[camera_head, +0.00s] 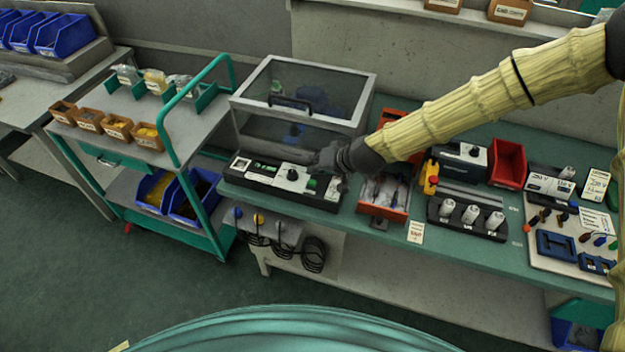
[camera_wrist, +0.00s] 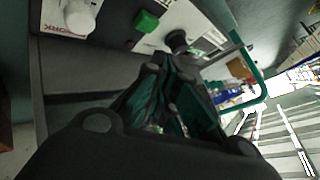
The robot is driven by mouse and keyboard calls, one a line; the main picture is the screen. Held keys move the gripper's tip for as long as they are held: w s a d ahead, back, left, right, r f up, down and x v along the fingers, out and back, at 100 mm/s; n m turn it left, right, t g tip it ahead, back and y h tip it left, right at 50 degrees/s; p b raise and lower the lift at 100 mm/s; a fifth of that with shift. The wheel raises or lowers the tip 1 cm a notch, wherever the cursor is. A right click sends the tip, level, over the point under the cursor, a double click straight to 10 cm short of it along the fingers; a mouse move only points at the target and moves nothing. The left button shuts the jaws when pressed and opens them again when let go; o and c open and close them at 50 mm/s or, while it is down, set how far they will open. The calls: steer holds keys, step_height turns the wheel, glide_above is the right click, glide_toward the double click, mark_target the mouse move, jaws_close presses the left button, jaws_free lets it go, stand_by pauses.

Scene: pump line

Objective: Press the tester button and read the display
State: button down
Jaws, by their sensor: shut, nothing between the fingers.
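The tester (camera_head: 282,186) is a long dark box with white panels at the front left of the bench. In the head view its top shows a black knob (camera_head: 292,175), small greenish windows (camera_head: 264,170) and a green button (camera_head: 312,184). No reading is legible. My gripper (camera_head: 324,163) is shut and empty above the right part of the tester. In the wrist view the green button (camera_wrist: 147,22) and the black knob (camera_wrist: 177,40) lie just beyond the tips of my gripper (camera_wrist: 168,72). I cannot tell whether the fingers touch the tester.
A clear-lidded case (camera_head: 305,95) stands behind the tester. A red tray (camera_head: 384,208) lies to the right, then a black holder with white cylinders (camera_head: 468,217). A green-framed cart (camera_head: 150,155) stands to the left. A white knob (camera_wrist: 78,15) shows in the wrist view.

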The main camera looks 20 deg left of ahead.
mark_target(315, 180)
steer(key=shift+r+p, duration=0.65)
steer(key=shift+r, duration=1)
